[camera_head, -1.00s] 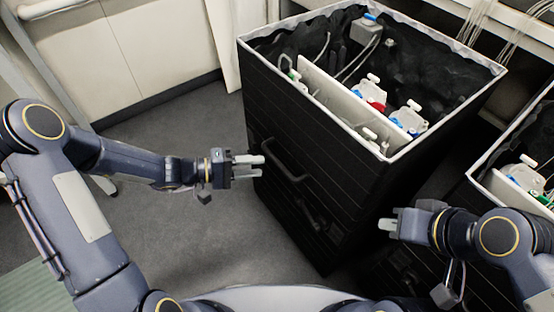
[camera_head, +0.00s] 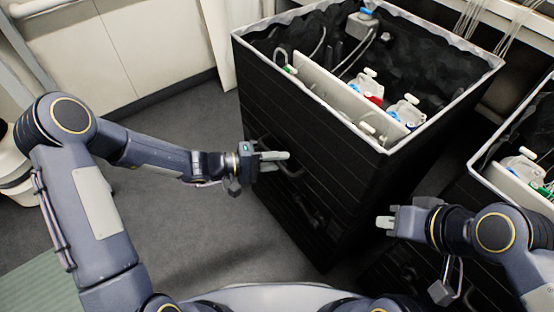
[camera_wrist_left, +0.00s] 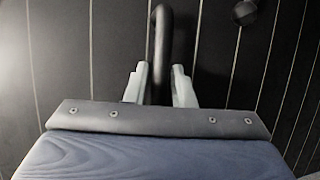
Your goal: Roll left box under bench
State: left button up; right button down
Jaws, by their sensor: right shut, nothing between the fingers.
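The left box is a tall black bin (camera_head: 330,190) with a white rim, standing on the floor at centre right in the head view. A dark bar handle (camera_head: 290,172) is on its near left face. My left gripper (camera_head: 275,160) is at this handle. In the left wrist view the two pale fingers (camera_wrist_left: 160,84) stand on either side of the handle (camera_wrist_left: 161,35), with small gaps at most; contact is unclear. My right gripper (camera_head: 384,222) is shut and empty, in front of the box's right side. The bench's underside is mostly hidden behind the box.
A second black box (camera_head: 510,190) with a white rim stands at the right. The left box holds bottles, tubing and a white divider (camera_head: 335,90). Grey floor (camera_head: 185,235) is open to the left of the box. A white bench edge (camera_head: 470,45) runs behind.

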pick_arm(q)
grip_shut()
jog(key=shift+w+d, duration=0.1)
jog(key=shift+d, duration=0.05)
